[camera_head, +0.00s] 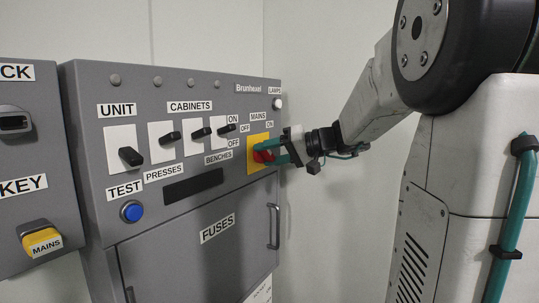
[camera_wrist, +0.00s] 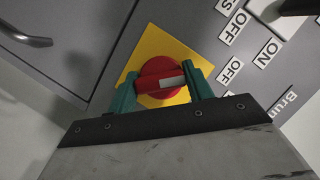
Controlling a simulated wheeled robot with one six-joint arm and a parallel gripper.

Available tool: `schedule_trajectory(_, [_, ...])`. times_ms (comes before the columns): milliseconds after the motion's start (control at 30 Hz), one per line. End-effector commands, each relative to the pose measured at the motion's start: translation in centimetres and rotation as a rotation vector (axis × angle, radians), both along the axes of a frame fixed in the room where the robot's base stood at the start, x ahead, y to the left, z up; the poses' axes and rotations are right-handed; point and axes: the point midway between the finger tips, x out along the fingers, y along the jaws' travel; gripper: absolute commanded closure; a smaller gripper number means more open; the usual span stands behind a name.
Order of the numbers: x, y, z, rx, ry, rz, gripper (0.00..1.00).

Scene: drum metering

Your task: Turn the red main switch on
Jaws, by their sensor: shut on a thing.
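The red main switch (camera_head: 262,155) is a round knob on a yellow plate (camera_head: 257,139) at the right of the grey panel, under the MAINS label. My gripper (camera_head: 273,152) reaches it from the right. In the wrist view, the red switch (camera_wrist: 157,62) shows a raised bar with a pale mark at one end. The green fingers of my gripper (camera_wrist: 161,86) stand on both sides of this bar and are shut on it. The fingers hide part of the yellow plate (camera_wrist: 150,42). ON and OFF labels stand near the switch, but its exact setting is hard to tell.
The panel (camera_head: 140,200) carries black switches (camera_head: 131,156) to the left, a blue TEST button (camera_head: 132,211) and a FUSES door with a handle (camera_head: 273,226). A key box (camera_head: 40,160) with a yellow MAINS tag (camera_head: 42,242) is further left. A wall stands close on the right.

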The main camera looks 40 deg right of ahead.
Motion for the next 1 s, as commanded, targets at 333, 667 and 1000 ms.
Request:
schedule_trajectory(333, [0.02,-0.11,-0.10,0.144,0.053,-0.001,0.72])
schedule_trajectory(667, [0.03,-0.10,-0.15,0.427,0.155,-0.001,0.72])
schedule_trajectory(1000, [0.01,-0.10,-0.19,0.730,0.265,-0.001,0.72])
